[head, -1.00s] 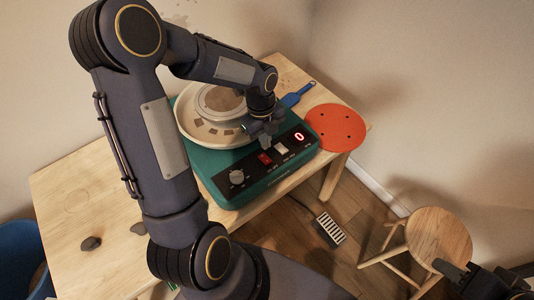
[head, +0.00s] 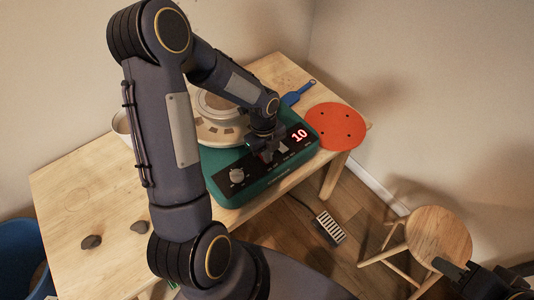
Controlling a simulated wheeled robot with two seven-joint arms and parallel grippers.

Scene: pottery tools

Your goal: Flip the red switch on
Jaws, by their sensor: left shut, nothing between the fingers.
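The teal pottery wheel base (head: 235,196) stands on the wooden table, with a black control panel along its front. The red switch (head: 265,157) is on that panel, mostly hidden by my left gripper (head: 267,153). My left gripper is shut with nothing in it, pointing down at the switch and looking in contact with it. The red display (head: 300,135) reads 10. My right gripper (head: 482,279) is at the bottom right corner, cut off by the frame, far from the panel.
A grey knob (head: 237,175) and a white switch (head: 283,147) share the panel. The cream wheel pan (head: 218,134) is behind it, partly covered by my arm. A red disc (head: 335,126) and a blue-handled tool (head: 298,93) lie to the right.

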